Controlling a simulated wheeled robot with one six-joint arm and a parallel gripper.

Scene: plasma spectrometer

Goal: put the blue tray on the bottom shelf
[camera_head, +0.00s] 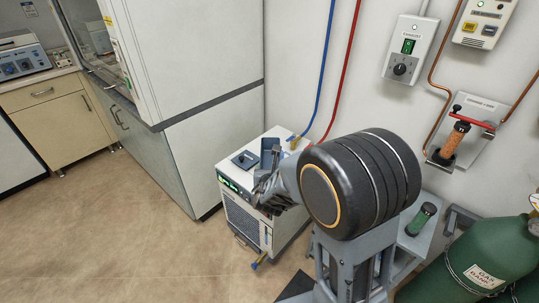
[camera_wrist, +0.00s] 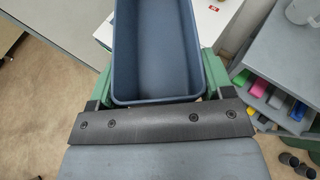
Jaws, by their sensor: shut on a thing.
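The blue tray (camera_wrist: 157,93) is an empty, open, deep rectangular box in the wrist view. My gripper (camera_wrist: 157,72) is shut on it, with a green finger along each side of its near end. The tray's far end runs out of the top of the picture.
In the head view, the white box unit (camera_head: 238,210) stands on the floor by the wall, with blue and red hoses above. A tall white cabinet (camera_head: 195,60) is to its left. A green gas cylinder (camera_head: 470,258) is at the lower right. The floor at left is clear.

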